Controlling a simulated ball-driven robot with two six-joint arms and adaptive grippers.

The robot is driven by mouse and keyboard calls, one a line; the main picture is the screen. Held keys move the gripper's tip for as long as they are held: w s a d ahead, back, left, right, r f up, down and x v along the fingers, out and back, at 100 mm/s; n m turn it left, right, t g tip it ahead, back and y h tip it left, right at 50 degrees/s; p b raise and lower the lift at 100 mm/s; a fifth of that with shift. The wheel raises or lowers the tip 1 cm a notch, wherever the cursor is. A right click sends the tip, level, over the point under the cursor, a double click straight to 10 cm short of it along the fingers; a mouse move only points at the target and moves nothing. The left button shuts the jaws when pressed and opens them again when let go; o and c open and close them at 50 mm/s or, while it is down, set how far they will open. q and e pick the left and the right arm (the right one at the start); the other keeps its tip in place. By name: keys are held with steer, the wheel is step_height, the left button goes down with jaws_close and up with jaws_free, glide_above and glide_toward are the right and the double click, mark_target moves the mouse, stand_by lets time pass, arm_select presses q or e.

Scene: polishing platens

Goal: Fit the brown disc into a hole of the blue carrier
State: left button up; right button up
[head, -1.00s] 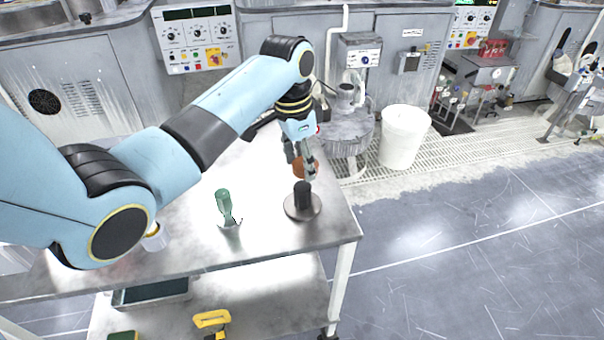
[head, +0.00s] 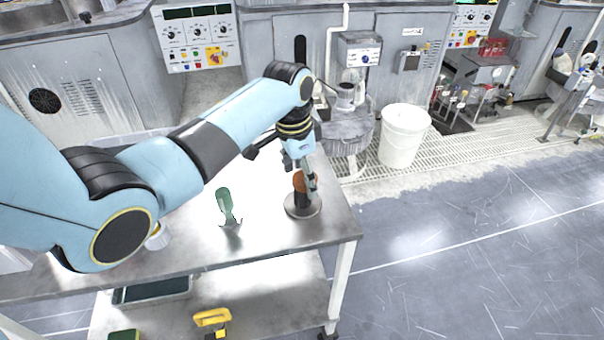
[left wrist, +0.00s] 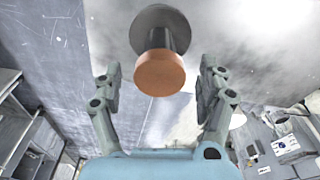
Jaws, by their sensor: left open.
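The brown disc (head: 299,182) appears to sit on the top end of a dark upright post with a round grey base (head: 303,210), near the table's right front corner. My left gripper (head: 306,187) is at the disc, pointing down. In the left wrist view the disc (left wrist: 160,74) lies between the two spread fingers of the gripper (left wrist: 158,70), with a gap on each side. The post (left wrist: 172,40) and its base show behind the disc. The gripper is open and holds nothing. I see no blue carrier and no right gripper.
A green-handled tool (head: 225,207) stands on the metal table (head: 200,248) left of the post. A white cup (head: 158,238) is partly hidden by my left arm. A white bucket (head: 404,136) stands on the floor beyond the table. The table's right edge is close to the post.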

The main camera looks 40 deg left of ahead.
mark_target(296, 180)
arm_select(q)
step_height(296, 180, up, 12)
steer(key=s, duration=0.1)
steer(key=shift+s+a, duration=0.15)
steer(key=shift+a, duration=0.2)
stand_by(0.5)
